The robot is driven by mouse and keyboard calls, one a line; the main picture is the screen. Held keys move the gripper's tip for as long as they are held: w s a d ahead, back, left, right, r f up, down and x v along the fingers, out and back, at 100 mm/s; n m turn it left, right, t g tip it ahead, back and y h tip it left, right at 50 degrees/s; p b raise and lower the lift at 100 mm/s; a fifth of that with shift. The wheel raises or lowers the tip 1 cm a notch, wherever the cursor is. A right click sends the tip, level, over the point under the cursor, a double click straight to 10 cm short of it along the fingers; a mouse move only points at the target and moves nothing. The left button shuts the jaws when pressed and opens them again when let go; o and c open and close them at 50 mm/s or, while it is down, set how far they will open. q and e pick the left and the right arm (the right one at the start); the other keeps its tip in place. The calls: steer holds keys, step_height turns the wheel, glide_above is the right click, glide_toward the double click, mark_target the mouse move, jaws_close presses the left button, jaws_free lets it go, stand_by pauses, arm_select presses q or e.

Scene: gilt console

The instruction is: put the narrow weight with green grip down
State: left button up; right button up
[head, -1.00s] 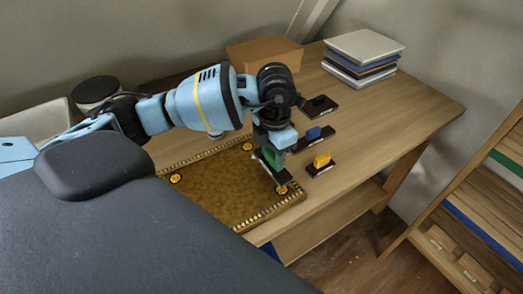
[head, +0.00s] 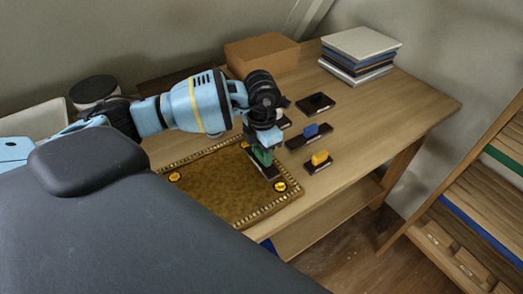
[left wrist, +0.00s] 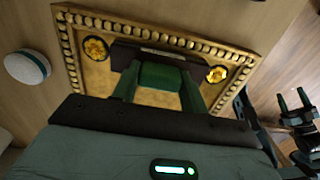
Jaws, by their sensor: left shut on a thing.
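The narrow weight with green grip (head: 266,170) has a dark flat base. My left gripper (head: 263,152) is shut on its green grip, over the right part of the gilt-rimmed tray (head: 222,211). In the left wrist view, the green grip (left wrist: 160,76) sits between the fingers, and the dark base lies across the view near the beaded rim (left wrist: 165,27), between two yellow rosettes. I cannot tell whether the base touches the tray. My right gripper (left wrist: 293,99) shows only in the left wrist view, at the right, with its fingers apart and empty.
Beside the tray stand a weight with a yellow grip (head: 319,158), one with a blue grip (head: 311,131) and a dark one (head: 316,103). A cardboard box (head: 261,54) and a stack of books (head: 358,54) are behind. The wooden table's right side (head: 410,108) is clear.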

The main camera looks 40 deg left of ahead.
arm_select(q)
steer(key=shift+f, duration=0.1)
steer(key=o, duration=1.2)
steer(key=shift+c, duration=0.2)
steer(key=shift+r, duration=0.25)
step_height(320, 180, up, 12)
steer(key=shift+f, duration=0.15)
